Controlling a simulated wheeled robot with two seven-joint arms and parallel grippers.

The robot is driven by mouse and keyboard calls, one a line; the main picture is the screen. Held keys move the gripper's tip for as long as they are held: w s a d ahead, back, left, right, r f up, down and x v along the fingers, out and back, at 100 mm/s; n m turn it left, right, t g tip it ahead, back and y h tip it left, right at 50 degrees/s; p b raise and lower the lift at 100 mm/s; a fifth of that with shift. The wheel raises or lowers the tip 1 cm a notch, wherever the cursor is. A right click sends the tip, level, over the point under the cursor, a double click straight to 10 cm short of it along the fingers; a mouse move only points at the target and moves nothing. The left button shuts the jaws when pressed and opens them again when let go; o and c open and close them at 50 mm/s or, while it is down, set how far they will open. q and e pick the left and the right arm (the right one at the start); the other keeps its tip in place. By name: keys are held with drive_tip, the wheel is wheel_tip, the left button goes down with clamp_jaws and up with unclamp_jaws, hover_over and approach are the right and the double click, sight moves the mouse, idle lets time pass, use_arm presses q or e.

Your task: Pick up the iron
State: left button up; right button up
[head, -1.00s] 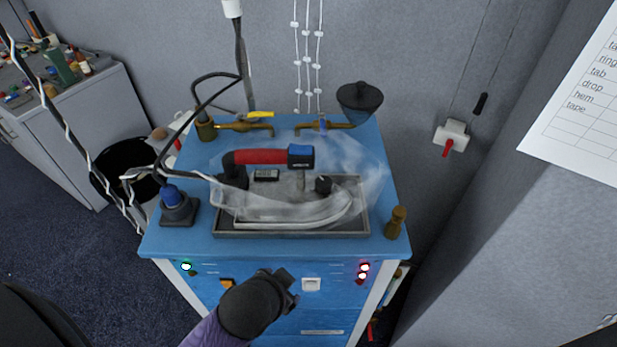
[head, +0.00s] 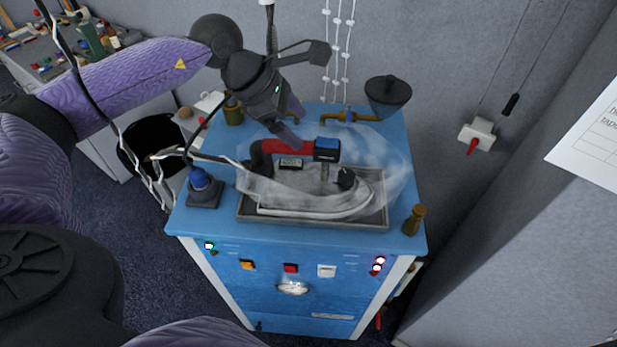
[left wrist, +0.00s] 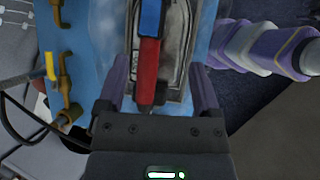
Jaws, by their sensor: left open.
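The iron (head: 310,203) has a pale body and a red handle with a blue end. It sits in a grey tray (head: 312,223) on top of the blue cabinet (head: 330,239), wrapped in whitish steam or a clear cover. My left gripper (head: 293,125) is open just above and behind the handle in the head view. In the left wrist view the red handle (left wrist: 147,72) lies between the two open fingers, with no visible grip on it. My right gripper is not visible.
Black and white cables hang at the left.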

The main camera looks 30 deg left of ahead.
use_arm(q)
drive_tip(key=shift+y, duration=0.8)
drive_tip(key=f, duration=0.2)
drive_tip(key=w+f+p, duration=0.1)
drive_tip(key=f, duration=0.2)
drive_tip(key=w+f, duration=0.1)
drive_tip(key=f, duration=0.1)
drive_tip(key=shift+w+a+f+p, duration=0.15)
drive_tip(key=shift+a+f+p, duration=0.1)
drive_tip(key=shift+p, duration=0.1)
drive_tip(key=shift+w+d+f, duration=0.1)
drive_tip(key=shift+w+f, duration=0.1)
drive_tip(key=shift+f, duration=0.25)
clamp_jaws()
drive_tip(key=shift+r, duration=0.15)
